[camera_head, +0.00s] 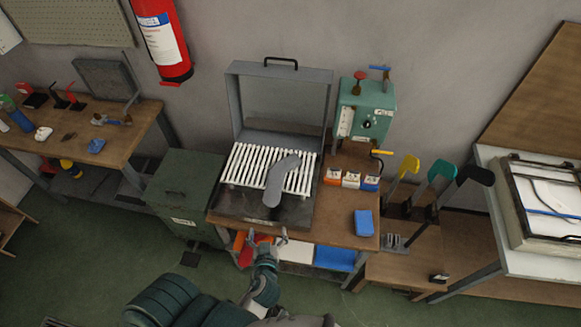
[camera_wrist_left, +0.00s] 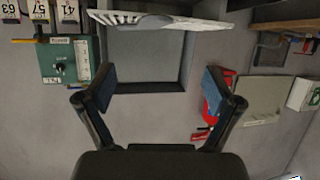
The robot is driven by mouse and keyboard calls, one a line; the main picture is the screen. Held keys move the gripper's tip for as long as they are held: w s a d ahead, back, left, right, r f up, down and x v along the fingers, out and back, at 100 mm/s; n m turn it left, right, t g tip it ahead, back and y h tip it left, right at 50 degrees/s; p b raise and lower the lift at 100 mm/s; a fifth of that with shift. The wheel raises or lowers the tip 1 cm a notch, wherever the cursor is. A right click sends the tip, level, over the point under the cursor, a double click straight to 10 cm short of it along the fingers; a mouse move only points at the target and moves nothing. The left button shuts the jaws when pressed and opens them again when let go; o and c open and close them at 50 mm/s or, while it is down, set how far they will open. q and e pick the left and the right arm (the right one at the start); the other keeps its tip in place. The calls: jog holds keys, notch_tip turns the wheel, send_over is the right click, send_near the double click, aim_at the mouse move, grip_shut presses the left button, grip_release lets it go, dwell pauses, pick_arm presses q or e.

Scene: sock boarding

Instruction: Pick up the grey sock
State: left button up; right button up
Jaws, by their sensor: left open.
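The grey sock (camera_head: 277,182) lies bent across the white slatted rack (camera_head: 243,168) of a grey case with its lid raised. Its lower end reaches past the rack's front edge. My left gripper (camera_head: 267,237) is open and empty, in front of and below the case, apart from the sock. In the left wrist view its two fingers (camera_wrist_left: 155,90) are spread with nothing between them. That view is upside down and shows the rack at the top edge; I cannot clearly make out the sock there. My right gripper is not in view.
A teal control box (camera_head: 366,108) stands right of the case, with coloured labelled blocks (camera_head: 351,180) and a blue block (camera_head: 363,223) near it. A green cabinet (camera_head: 183,190) is at left. Coloured bins (camera_head: 297,253) sit under the bench. A red extinguisher (camera_head: 161,40) hangs behind.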

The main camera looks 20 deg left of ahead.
pick_arm(q)
jog(key=p, duration=0.2)
send_near(271, 200)
jog(key=x, duration=0.4)
jog(key=p+x, duration=0.1)
jog(key=x, duration=0.4)
jog(key=shift+a, duration=0.15)
jog(key=shift+w+a+f, duration=0.1)
jog(key=shift+w, duration=0.05)
jog(key=shift+d, duration=0.25)
jog(key=c, duration=0.8)
jog(key=shift+d, duration=0.1)
jog(key=shift+c, duration=0.3)
